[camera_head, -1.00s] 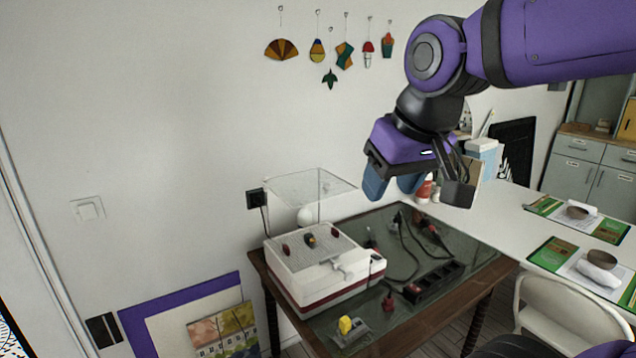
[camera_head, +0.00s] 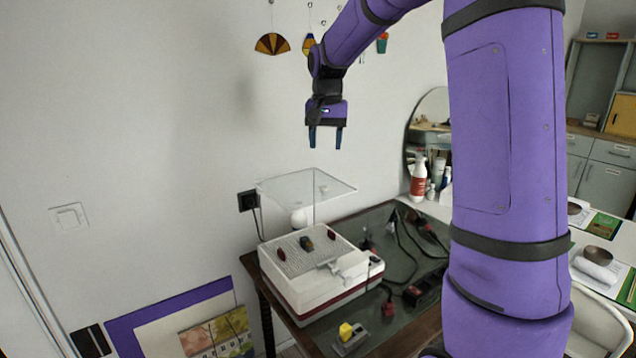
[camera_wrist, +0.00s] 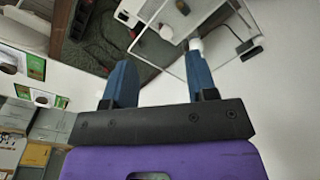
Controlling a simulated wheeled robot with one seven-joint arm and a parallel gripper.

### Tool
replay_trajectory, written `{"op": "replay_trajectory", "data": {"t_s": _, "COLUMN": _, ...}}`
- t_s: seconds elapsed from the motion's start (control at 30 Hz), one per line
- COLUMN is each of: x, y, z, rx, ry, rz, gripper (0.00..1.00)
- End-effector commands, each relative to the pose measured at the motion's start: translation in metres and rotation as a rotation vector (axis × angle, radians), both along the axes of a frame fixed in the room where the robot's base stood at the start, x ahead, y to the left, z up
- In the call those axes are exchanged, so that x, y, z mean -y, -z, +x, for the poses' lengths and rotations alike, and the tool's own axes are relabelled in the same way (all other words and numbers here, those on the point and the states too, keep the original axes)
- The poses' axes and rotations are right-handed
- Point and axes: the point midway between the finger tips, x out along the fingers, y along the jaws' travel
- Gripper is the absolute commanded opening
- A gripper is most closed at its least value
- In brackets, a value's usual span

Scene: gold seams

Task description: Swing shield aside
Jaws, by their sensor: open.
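The clear shield (camera_head: 300,186) is a transparent flat panel with an upright part, standing above the back of a white and red grinder-like machine (camera_head: 318,272). The machine's grid top carries small dark red pieces and a dark piece. My gripper (camera_head: 325,140) is open and empty, pointing down, in the air above the shield and apart from it. In the wrist view my two blue fingers (camera_wrist: 160,78) are spread wide, with the shield (camera_wrist: 220,30) beyond the right finger. A small white rounded part (camera_head: 299,219) sits under the shield.
The machine stands on a dark-topped wooden table (camera_head: 395,225) against the wall. A power strip (camera_head: 420,292), cables and a yellow piece (camera_head: 346,331) lie on it. A white bottle (camera_head: 418,182) stands behind. Hanging ornaments (camera_head: 272,44) are on the wall.

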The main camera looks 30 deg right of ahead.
Motion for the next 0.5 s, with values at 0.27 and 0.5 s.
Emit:
{"op": "replay_trajectory", "data": {"t_s": 0.27, "x": 0.028, "y": 0.029, "z": 0.035, "rx": -0.049, "ry": 0.086, "rz": 0.016, "gripper": 0.52}}
{"op": "replay_trajectory", "data": {"t_s": 0.5, "x": 0.029, "y": 0.048, "z": 0.037, "rx": -0.056, "ry": 0.091, "rz": 0.018, "gripper": 0.52}}
